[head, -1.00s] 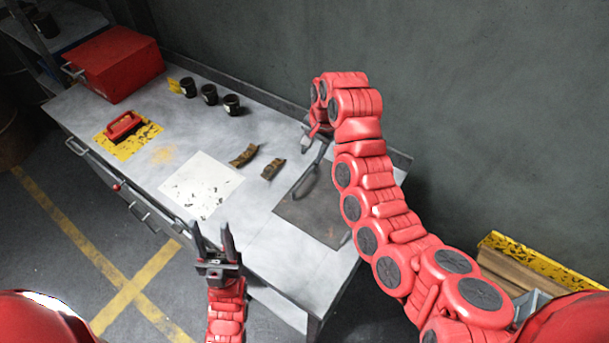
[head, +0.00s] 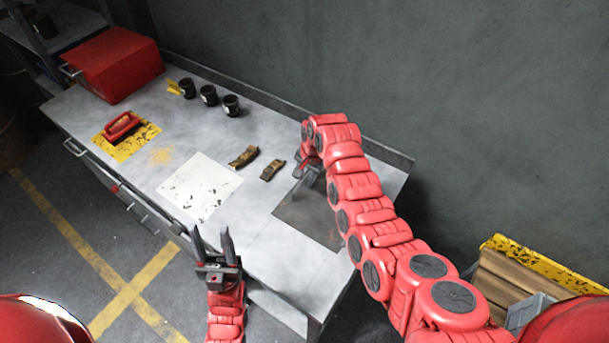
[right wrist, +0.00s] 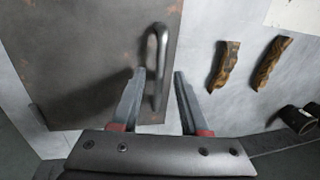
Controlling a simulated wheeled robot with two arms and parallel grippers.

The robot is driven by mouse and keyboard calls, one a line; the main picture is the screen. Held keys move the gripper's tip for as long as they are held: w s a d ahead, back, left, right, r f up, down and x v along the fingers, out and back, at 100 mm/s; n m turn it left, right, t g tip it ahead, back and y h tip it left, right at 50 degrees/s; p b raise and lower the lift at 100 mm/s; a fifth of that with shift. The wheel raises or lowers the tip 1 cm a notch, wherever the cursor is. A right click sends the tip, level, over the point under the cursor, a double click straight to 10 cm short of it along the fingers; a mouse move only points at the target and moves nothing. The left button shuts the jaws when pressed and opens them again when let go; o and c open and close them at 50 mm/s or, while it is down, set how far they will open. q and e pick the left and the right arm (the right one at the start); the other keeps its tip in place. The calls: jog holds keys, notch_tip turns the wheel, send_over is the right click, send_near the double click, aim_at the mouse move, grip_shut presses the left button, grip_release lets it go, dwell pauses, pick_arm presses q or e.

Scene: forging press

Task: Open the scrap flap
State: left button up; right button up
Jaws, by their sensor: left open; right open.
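The scrap flap is a dark, worn square plate (head: 306,219) lying flat in the right end of the bench top, and it looks shut. It fills the upper left of the right wrist view (right wrist: 85,60). Its grey bar handle (right wrist: 158,60) stands near the plate's edge. My right gripper (right wrist: 160,88) is open, with the handle's near end between its two fingers and nothing clamped. In the head view my right gripper (head: 304,172) is over the plate, partly hidden by my arm. My left gripper (head: 213,240) is open and empty by the bench's front edge.
Two brown curved pieces (head: 243,157) lie left of the flap. Several black cups (head: 208,95) stand at the back. A white sheet (head: 200,187), a red-handled tool (head: 122,126) on a yellow mat and a red box (head: 112,65) are further left. A wall stands behind.

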jog(key=shift+c, duration=0.2)
grip_shut()
dwell(1.3)
